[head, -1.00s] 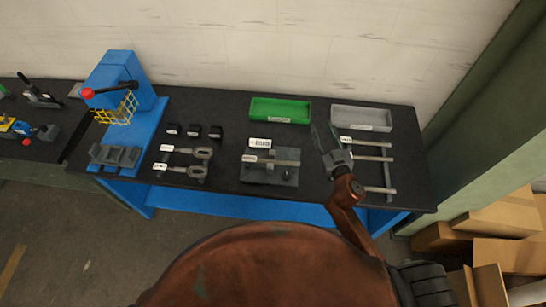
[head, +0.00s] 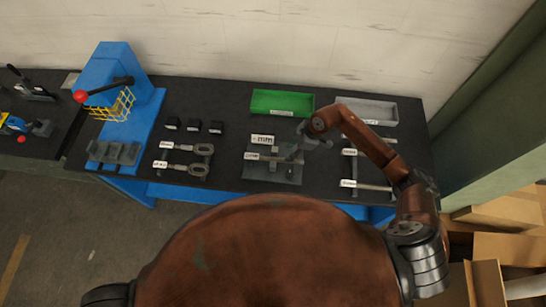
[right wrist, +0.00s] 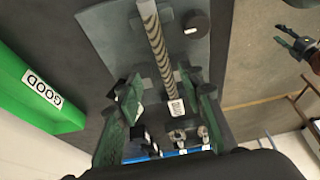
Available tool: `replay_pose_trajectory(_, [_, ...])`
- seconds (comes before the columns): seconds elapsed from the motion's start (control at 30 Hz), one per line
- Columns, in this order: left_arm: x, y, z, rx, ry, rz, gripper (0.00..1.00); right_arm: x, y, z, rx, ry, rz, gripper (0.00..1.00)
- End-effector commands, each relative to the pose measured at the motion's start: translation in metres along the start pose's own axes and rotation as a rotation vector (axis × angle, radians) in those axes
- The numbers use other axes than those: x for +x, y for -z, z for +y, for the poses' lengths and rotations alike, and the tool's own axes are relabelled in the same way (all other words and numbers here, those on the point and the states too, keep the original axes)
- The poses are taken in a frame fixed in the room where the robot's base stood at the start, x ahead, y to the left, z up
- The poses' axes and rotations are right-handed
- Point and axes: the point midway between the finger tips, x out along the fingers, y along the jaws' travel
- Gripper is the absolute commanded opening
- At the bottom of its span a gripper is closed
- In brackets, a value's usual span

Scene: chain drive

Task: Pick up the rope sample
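The rope sample is a grey twisted rope (right wrist: 158,45) with a white tag at its near end, lying on a grey fixture plate (right wrist: 199,55). The plate (head: 255,174) is also in the head view, where my right gripper (head: 299,149) covers part of it. In the right wrist view my right gripper (right wrist: 169,92) is open, its green fingers on either side of the tagged end of the rope. Nothing is seen gripped, and I cannot tell whether the fingers touch the rope. My left gripper (right wrist: 288,40) shows small at the upper right of the wrist view, its fingers apart and empty.
A green tray (head: 283,103) marked GOOD in the wrist view and a grey tray (head: 368,110) stand behind the fixture. Tagged rods lie on a rack (head: 368,186) at the right. Metal end fittings (head: 184,159), black blocks (head: 194,126) and a blue press (head: 125,85) are to the left.

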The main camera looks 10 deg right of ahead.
Motion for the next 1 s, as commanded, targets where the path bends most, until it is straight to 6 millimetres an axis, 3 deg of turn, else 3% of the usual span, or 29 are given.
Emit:
replay_pose_trajectory(0.17, [-0.008, -0.007, 0.001, -0.002, -0.001, -0.01, 0.4, 0.017, -0.002, -0.003, 0.004, 0.001, 0.003, 0.35])
replay_pose_trajectory(0.5, [-0.021, 0.002, -0.001, -0.001, 0.0, 0.0, 0.4, 0.06, -0.003, -0.005, 0.001, 0.0, 0.005, 0.35])
replay_pose_trajectory(0.77, [-0.02, 0.006, -0.001, 0.0, 0.0, 0.004, 0.4, 0.063, -0.002, -0.005, -0.003, 0.0, 0.005, 0.35])
replay_pose_trajectory(1.0, [-0.02, 0.005, -0.001, 0.0, 0.0, 0.004, 0.4, 0.063, -0.002, -0.005, -0.003, 0.0, 0.005, 0.18])
